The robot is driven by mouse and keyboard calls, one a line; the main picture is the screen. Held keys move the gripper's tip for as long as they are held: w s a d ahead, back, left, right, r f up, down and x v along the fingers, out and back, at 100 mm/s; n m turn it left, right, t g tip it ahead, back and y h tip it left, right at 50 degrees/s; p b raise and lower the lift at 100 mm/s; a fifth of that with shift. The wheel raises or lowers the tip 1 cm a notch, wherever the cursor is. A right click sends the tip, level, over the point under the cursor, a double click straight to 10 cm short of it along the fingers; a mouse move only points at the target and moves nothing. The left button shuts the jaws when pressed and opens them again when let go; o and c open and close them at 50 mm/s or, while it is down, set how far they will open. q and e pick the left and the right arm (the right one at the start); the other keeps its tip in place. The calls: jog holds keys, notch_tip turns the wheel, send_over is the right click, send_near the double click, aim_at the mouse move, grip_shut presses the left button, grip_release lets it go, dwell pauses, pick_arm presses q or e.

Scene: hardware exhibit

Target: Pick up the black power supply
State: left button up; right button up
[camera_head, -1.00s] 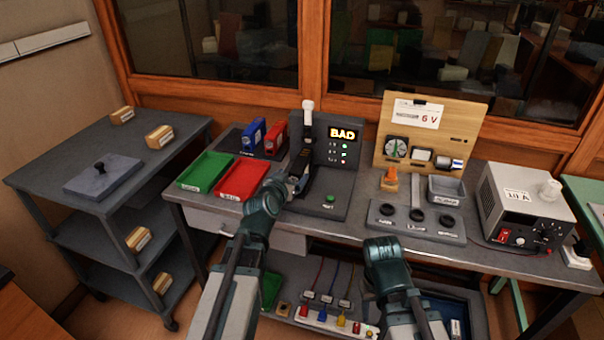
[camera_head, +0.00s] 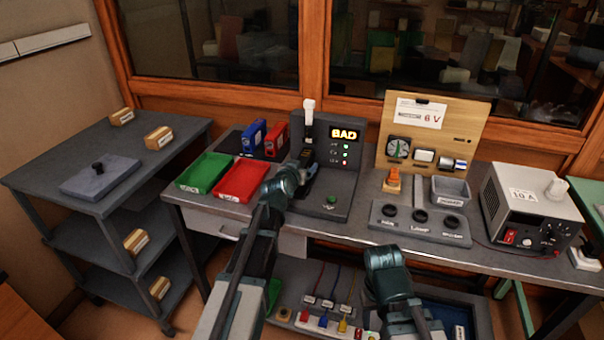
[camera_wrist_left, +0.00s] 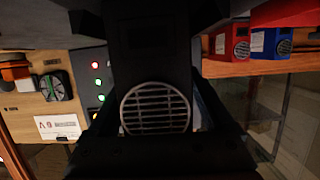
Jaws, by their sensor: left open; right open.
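The black power supply (camera_wrist_left: 156,108) stands in the grey tester (camera_head: 340,205), its round fan grille facing my left wrist camera. In the head view it is a dark, partly covered shape just beyond my left gripper (camera_head: 297,174). My left gripper is open, with dark fingers on either side of the grille in the left wrist view. I cannot tell whether they touch the supply. My right gripper (camera_head: 385,262) is low in front of the table edge, away from the supply. Its fingertips are hidden.
The tester has a lit BAD display (camera_head: 344,134) and a white-topped lever (camera_head: 308,108). Left of it are a green tray (camera_head: 205,172), a red tray (camera_head: 241,181), and blue (camera_head: 253,135) and red (camera_head: 276,139) supplies. A grey socket block (camera_head: 420,225) stands right.

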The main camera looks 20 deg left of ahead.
pick_arm(q)
jog(key=shift+c, duration=0.3)
grip_shut()
dwell(1.1)
